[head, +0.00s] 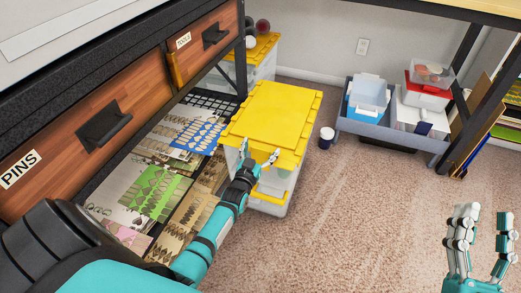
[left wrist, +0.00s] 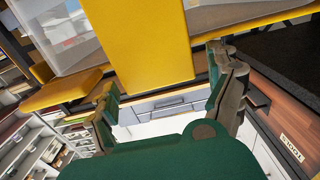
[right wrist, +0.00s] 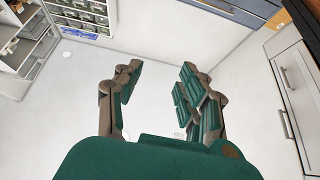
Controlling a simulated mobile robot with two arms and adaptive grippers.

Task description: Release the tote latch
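The tote (head: 272,120) stands on the carpet, a clear bin under a flat yellow lid. My left gripper (head: 259,155) is at its near side, just below the lid's edge, with fingers spread. In the left wrist view a broad yellow flap, which looks like the latch (left wrist: 140,40), fills the space ahead of the left gripper (left wrist: 165,88). The fingers lie to either side of it. I cannot tell whether they touch it. My right gripper (head: 485,218) is open and empty at the lower right, well away from the tote; it also shows in the right wrist view (right wrist: 155,80).
A wooden drawer bench (head: 110,120) stands close on the left, with sheets (head: 160,185) on the shelf beneath it. A small dark-and-white cup (head: 326,138) is right of the tote. A grey bin (head: 392,130) holds boxes farther back. The carpet at right is clear.

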